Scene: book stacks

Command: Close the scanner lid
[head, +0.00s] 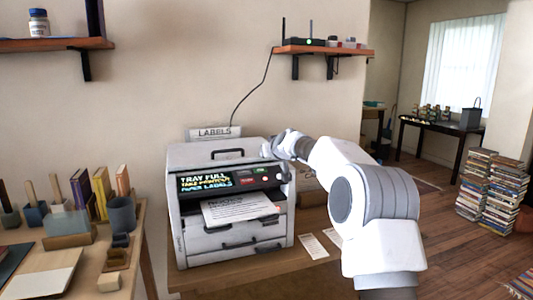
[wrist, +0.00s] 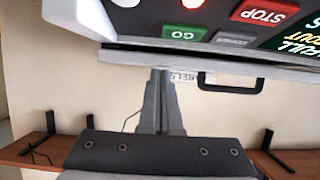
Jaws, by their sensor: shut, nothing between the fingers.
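The scanner is the top of a white and grey printer (head: 235,215) on a wooden table. Its pale lid (head: 195,155) looks flat, or nearly so, on the top, with a dark handle (head: 228,154) near its front. The handle also shows in the wrist view (wrist: 231,82), which is upside down. My gripper (head: 270,150) is at the right end of the lid, by its front edge. In the wrist view, my gripper (wrist: 160,75) is shut and empty, with its tips close to the lid edge (wrist: 190,60). I cannot tell whether they touch.
The lit control panel (head: 230,180) below the lid has GO and STOP buttons. A printed sheet (head: 238,209) sticks out of the printer. A LABELS sign (head: 214,132) stands behind it. A wall shelf (head: 325,51) is above. A side table (head: 80,262) with books and cups is left.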

